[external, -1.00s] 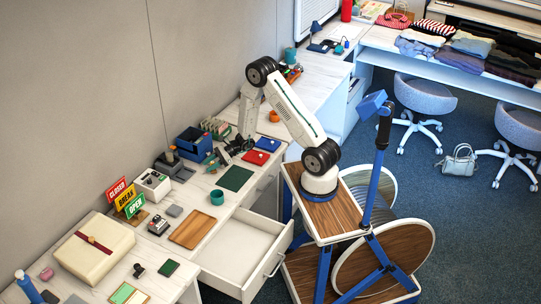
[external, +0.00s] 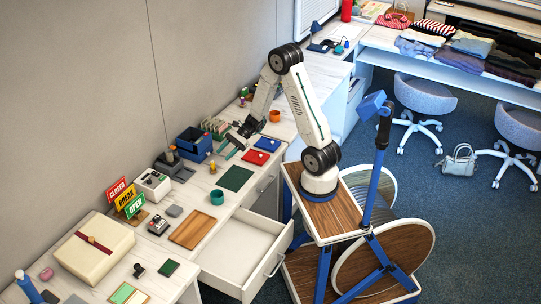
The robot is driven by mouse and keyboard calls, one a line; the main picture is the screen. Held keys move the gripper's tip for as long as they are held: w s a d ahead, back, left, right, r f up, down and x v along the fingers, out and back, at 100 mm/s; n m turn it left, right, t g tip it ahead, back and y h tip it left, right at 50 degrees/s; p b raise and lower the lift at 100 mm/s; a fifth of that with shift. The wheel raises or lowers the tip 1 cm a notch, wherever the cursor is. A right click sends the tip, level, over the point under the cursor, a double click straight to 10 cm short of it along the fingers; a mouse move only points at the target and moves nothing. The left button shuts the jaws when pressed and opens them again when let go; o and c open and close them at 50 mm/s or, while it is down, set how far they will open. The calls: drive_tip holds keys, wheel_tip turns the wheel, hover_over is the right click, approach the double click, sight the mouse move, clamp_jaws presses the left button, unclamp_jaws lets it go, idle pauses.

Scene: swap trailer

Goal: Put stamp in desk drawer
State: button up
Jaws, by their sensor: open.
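The desk drawer (external: 242,254) stands pulled out at the front of the desk, and the part of its inside that shows looks empty. My gripper (external: 238,139) is open above the back part of the desk, left of the red and blue pads. It appears empty. A small dark object with a knob (external: 138,270), perhaps a stamp, stands at the near left of the desk. A small yellow-topped upright object (external: 212,167) stands below and left of my gripper. I cannot tell for sure which of these is the stamp.
A blue box (external: 194,143) stands at the back. The CLOSED, BREAK and OPEN signs (external: 126,199) stand further left.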

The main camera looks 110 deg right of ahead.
drive_tip(key=s+a+r+n+g+y, duration=0.1)
drive_tip(key=a+r+n+g, duration=0.3)
drive_tip(key=a, duration=0.4)
drive_tip(key=s+a+r+n+g+y, duration=0.1)
drive_tip(key=s+a+r+n+g, duration=0.1)
drive_tip(key=a+r+n, duration=0.4)
drive_tip(key=s+a+r+n+g, duration=0.1)
drive_tip(key=a+r+n+g, duration=0.15)
drive_tip(key=a+n, duration=0.55)
drive_tip(key=s+a+r+n+g+h, duration=0.1)
drive_tip(key=s+a+r+n+h, duration=0.1)
drive_tip(key=s+n, duration=0.3)
drive_tip(key=s+a+r+n+g+h, duration=0.1)
drive_tip(key=s+a+r+n+h, duration=0.2)
drive_tip(key=s, duration=0.4)
drive_tip(key=shift+s+a+n+h, duration=0.2)
drive_tip(key=shift+a+n+h, duration=0.2)
drive_tip(key=shift+n+h, duration=0.5)
drive_tip(key=shift+o, duration=0.6)
drive_tip(key=shift+s+d+r+n+h, duration=0.3)
drive_tip(key=shift+s+n+h, duration=0.1)
drive_tip(key=shift+n, duration=0.1)
